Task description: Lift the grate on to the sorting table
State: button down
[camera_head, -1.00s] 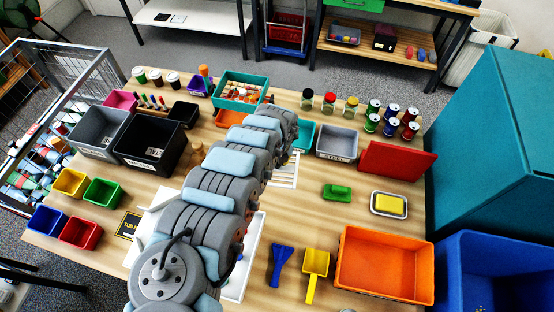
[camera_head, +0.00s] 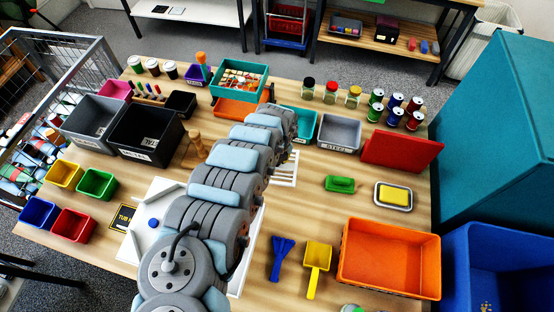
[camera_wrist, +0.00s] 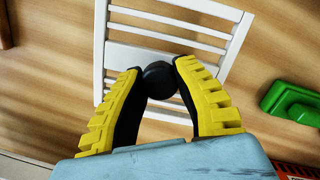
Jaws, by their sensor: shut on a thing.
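The grate, a white slatted frame with a black knob (camera_wrist: 160,86), fills the upper middle of the wrist view (camera_wrist: 100,42). My gripper (camera_wrist: 158,70) has its two yellow-and-black fingers closed on the knob, one on each side. In the head view, part of the grate (camera_head: 287,171) shows at the right side of my arm; the rest and my fingertips are hidden. The wooden table (camera_head: 335,212) lies under the grate. A gap between grate and wood cannot be judged. Which surface is the sorting table is unclear; a white panel (camera_head: 143,246) lies under my arm.
A green block (camera_head: 341,184) and a yellow sponge (camera_head: 393,195) lie right of the grate. A grey bin (camera_head: 338,134), red panel (camera_head: 402,152) and orange tray (camera_head: 390,288) border that side. A black bin (camera_head: 146,134) stands left of my arm. Bare wood shows near the grate's right.

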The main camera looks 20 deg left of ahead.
jog(key=shift+f+b, duration=1.7)
jog(key=shift+f, duration=0.45)
grip_release()
jog(key=shift+r, duration=0.2)
notch_tip(320, 180, up, 16)
jog(key=p, duration=1.5)
jog(key=shift+f, duration=0.1)
notch_tip(320, 180, up, 9)
jog(key=p, duration=0.2)
send_over(277, 166)
jog(key=shift+w+a+f, duration=0.1)
jog(key=shift+w, duration=0.25)
